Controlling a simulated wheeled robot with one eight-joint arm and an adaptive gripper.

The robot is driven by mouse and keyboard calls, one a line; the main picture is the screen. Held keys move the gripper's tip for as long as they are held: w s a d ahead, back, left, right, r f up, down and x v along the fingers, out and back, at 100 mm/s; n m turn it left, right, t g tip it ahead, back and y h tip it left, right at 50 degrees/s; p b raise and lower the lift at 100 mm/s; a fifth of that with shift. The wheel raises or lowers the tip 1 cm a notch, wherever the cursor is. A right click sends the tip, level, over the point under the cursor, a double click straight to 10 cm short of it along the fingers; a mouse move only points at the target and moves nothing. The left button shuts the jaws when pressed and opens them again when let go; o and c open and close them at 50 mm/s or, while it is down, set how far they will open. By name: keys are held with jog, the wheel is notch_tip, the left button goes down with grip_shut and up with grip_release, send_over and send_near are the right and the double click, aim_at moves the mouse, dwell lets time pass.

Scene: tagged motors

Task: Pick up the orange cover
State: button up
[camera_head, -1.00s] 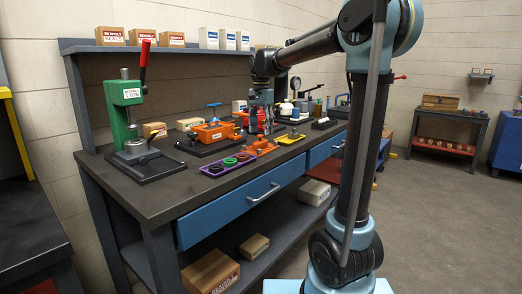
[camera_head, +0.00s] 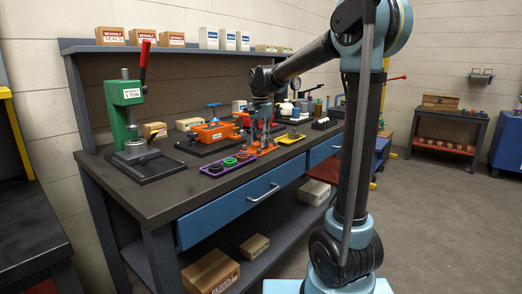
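An orange piece (camera_head: 259,150), which looks like the orange cover, lies on the workbench just right of the purple tray. My gripper (camera_head: 263,143) points down right over it, with its fingertips at or very near its top. The fingers hide part of the piece. I cannot tell whether they touch it or how far apart they are. A larger orange body with a blue handle (camera_head: 213,131) stands on a dark base to the left and behind.
A purple tray (camera_head: 212,171) with several round parts lies left of my gripper. A yellow tray (camera_head: 291,139) lies to the right. A green press (camera_head: 126,112) stands at the left end. The bench front (camera_head: 165,198) between press and tray is clear.

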grip_shut()
